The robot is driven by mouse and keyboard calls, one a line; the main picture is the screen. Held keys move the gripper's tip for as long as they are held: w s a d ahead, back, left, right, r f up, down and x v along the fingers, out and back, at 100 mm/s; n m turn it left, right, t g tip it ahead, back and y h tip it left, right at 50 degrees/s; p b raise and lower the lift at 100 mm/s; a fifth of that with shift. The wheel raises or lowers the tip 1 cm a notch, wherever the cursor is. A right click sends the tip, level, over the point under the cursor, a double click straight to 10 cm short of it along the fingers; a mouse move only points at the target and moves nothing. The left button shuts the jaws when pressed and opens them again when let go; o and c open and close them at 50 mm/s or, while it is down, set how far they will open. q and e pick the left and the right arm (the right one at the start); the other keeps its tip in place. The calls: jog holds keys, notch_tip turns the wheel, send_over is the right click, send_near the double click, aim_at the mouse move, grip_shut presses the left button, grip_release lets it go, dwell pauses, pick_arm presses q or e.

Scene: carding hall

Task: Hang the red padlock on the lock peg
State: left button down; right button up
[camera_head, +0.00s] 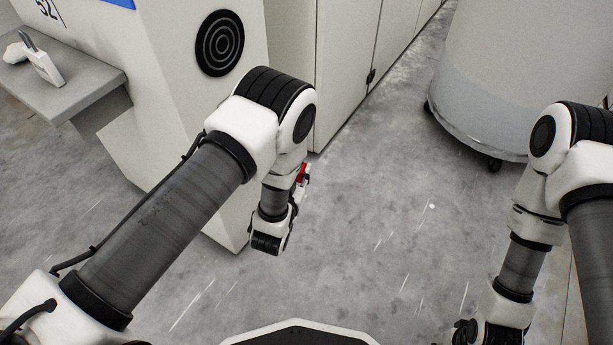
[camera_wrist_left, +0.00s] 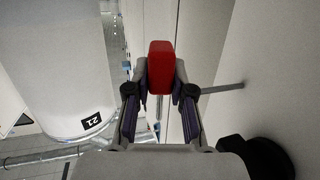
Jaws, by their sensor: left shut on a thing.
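The red padlock (camera_wrist_left: 161,68) is held between the fingertips of my left gripper (camera_wrist_left: 160,85) in the left wrist view. A thin grey peg (camera_wrist_left: 224,88) sticks out from the pale panel to the right. Its free end is near the right finger in the picture; I cannot tell whether anything touches it. In the head view only a small red part of the padlock (camera_head: 302,173) shows beside my left wrist, in front of the machine.
A pale machine housing (camera_head: 185,95) with a black ringed disc (camera_head: 219,43) stands at the left. A grey shelf (camera_head: 75,90) holds a white object (camera_head: 40,62). A large wheeled can (camera_head: 525,75) stands at the upper right. The concrete floor between (camera_head: 380,200) is clear.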

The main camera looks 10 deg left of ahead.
pick_arm(q)
jog(key=w+a+f+b, duration=0.1)
jog(key=w+a+b, duration=0.1)
jog(key=a, duration=0.3)
jog(key=shift+a+b, duration=0.3)
jog(key=shift+a, duration=0.05)
jog(key=shift+f, duration=0.1)
dwell(0.5)
jog(key=c, duration=0.9)
grip_release()
jog(key=shift+c, duration=0.2)
jog(key=s+r, duration=0.2)
jog(key=s, duration=0.9)
jog(key=shift+s+a, duration=0.35)
jog(key=shift+a, duration=0.1)
